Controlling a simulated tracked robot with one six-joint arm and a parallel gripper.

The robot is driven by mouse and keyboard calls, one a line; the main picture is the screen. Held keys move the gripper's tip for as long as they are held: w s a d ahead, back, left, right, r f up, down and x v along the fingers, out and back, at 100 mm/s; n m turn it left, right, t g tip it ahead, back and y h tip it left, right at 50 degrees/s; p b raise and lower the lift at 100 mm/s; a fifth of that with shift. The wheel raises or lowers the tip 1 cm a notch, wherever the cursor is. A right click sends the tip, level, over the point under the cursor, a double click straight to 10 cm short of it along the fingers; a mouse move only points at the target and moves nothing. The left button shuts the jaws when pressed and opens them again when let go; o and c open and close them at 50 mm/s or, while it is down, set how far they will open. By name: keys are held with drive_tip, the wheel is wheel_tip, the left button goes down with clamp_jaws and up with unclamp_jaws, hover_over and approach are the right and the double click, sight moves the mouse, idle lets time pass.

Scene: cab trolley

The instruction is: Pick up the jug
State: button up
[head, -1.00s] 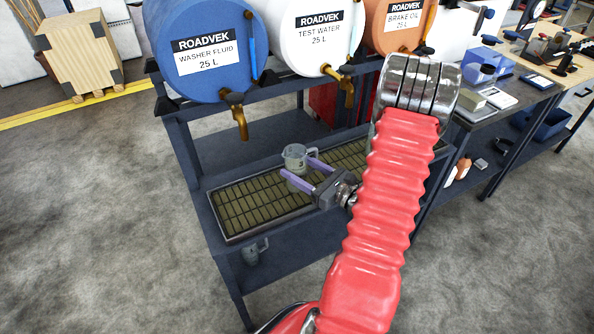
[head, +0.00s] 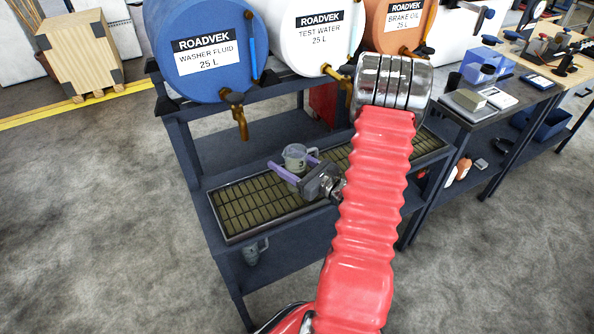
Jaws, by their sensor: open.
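The clear jug (head: 295,157) stands upright on the grated drip tray (head: 247,209) of the dark trolley, below the drums. My gripper (head: 294,163) reaches in from the right with its two purple fingers apart. One finger passes on the near left side of the jug and the other on its far right side, so the jug is between them. I cannot tell whether either finger touches it. The jug's lower part is partly hidden by the near finger and gripper body.
Blue washer fluid (head: 205,85), white test water (head: 315,52) and orange brake oil (head: 395,30) drums lie above the tray. A brass tap (head: 240,122) hangs left of the jug. A bench (head: 500,113) with tools stands at right.

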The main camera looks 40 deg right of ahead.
drive_tip(key=shift+c, duration=0.5)
drive_tip(key=c, duration=0.7)
drive_tip(key=shift+o, duration=0.2)
drive_tip(key=shift+r, duration=0.2)
wheel_tip(320, 180, up, 10)
drive_tip(key=shift+f, duration=0.15)
idle(0.5)
drive_tip(key=shift+s, duration=0.1)
